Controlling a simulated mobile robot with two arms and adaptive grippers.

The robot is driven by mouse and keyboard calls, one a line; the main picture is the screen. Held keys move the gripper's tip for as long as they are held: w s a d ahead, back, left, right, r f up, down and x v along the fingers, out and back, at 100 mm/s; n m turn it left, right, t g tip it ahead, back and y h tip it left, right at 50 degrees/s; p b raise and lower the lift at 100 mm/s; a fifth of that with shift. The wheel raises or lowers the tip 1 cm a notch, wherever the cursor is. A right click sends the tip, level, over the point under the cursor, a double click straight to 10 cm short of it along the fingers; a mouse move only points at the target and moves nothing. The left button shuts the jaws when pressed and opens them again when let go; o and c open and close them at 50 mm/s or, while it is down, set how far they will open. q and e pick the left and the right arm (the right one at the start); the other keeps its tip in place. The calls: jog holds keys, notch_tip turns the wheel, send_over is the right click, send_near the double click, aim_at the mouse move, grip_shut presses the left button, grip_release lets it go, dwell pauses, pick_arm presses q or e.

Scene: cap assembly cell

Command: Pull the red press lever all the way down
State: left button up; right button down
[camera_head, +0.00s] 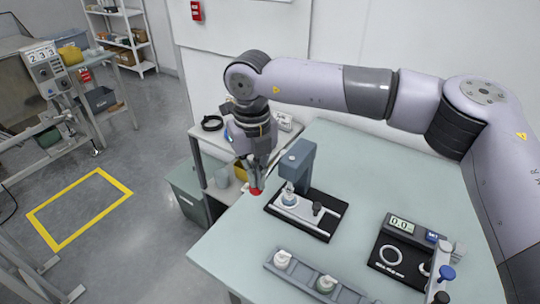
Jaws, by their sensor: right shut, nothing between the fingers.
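The press (300,163) is a blue-grey column on a black base plate (325,228) near the table's far left edge. A white part sits under its head. The red end of the press lever (256,191) shows just left of the press, at the fingertips of my right gripper (257,181). The gripper points down and is shut with nothing between its fingers. It covers most of the lever, and I cannot tell whether it touches the red end. My left gripper is not in view.
A grey rack (310,282) with white caps lies at the table's front. A black device with a display (400,224) stands to the right, beside several knobbed pieces. The pale table (375,165) is clear behind them. A shelf cart (205,150) stands left of the table.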

jog(key=shift+f, duration=0.1)
jog(key=shift+w+f+b, duration=0.1)
jog(key=shift+f+b, duration=0.6)
jog(key=shift+d+f, duration=0.1)
jog(key=shift+f, duration=0.15)
jog(key=shift+r, duration=0.15)
dwell(0.4)
jog(key=shift+w+d+r+p, duration=0.15)
jog(key=shift+r+p, duration=0.3)
jog(key=shift+r, duration=1)
